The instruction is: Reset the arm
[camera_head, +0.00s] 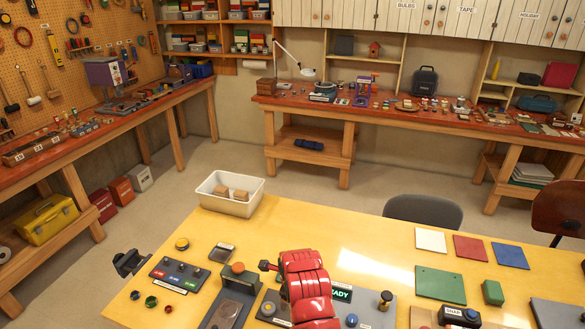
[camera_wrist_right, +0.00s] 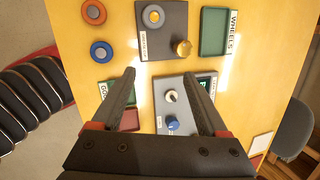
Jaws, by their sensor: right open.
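My right gripper (camera_wrist_right: 159,73) is open and empty in the right wrist view. Its dark fingers are apart above a grey panel with a white knob (camera_wrist_right: 170,96) and a blue knob (camera_wrist_right: 173,123). In the head view my red ribbed right arm reaches over the yellow table and hides part of the panels. A green READY display (camera_head: 341,293) shows beside it. My left gripper (camera_head: 130,262) is a dark shape at the table's left edge; its jaws cannot be made out. No thing is seen held.
A white bin (camera_head: 230,193) with brown blocks stands at the table's back left. Coloured tiles (camera_head: 470,248) lie at right. A grey chair (camera_head: 424,210) stands behind. The table's back middle is clear.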

